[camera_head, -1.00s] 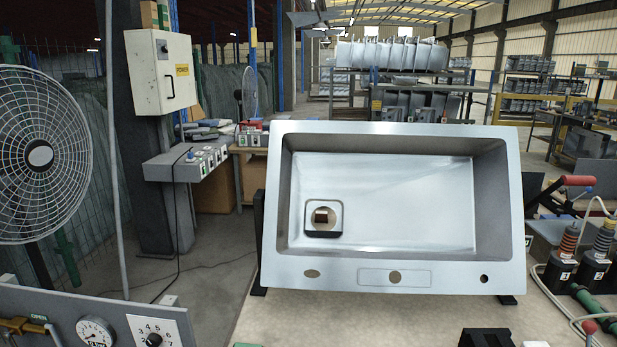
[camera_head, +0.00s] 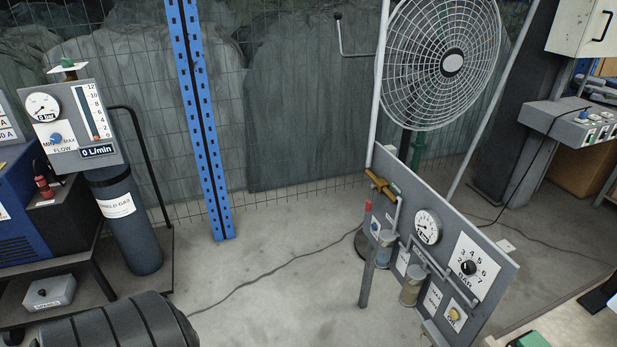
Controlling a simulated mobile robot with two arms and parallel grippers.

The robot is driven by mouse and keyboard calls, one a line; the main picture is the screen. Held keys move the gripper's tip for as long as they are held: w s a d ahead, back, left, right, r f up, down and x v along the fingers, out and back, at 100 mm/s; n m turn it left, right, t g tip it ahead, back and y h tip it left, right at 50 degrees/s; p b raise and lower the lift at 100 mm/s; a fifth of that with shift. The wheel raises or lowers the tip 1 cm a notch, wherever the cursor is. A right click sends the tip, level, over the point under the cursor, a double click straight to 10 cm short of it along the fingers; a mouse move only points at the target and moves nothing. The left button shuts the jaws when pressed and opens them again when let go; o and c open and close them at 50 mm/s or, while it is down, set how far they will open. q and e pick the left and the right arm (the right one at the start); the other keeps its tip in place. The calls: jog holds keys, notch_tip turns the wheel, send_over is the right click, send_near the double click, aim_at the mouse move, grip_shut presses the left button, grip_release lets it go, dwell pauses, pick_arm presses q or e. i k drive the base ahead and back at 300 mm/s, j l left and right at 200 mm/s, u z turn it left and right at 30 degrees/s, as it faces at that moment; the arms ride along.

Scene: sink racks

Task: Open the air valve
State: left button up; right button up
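The air valve (camera_head: 381,185) is a brass-coloured fitting with a handle at the upper left corner of a grey air panel (camera_head: 480,252). The exact handle position is too small to tell. The panel stands right of centre and carries a round gauge (camera_head: 427,227) and a numbered dial marked BAR (camera_head: 468,268). Below the valve are a red part (camera_head: 368,207) and small clear bowls (camera_head: 410,286). Neither of my grippers is in view.
A large fan (camera_head: 452,63) stands behind the panel. A blue post (camera_head: 201,120) and wire fence line the back. A gas cylinder (camera_head: 128,222) with a flow meter (camera_head: 73,130) stands at left. The floor between cylinder and panel is clear except for a thin cable (camera_head: 270,272).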

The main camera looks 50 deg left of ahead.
aim_at(368, 206)
jog(key=u, duration=1.1)
jog(key=i+j, duration=0.1)
jog(key=i, duration=0.55)
jog(key=l+z, duration=0.05)
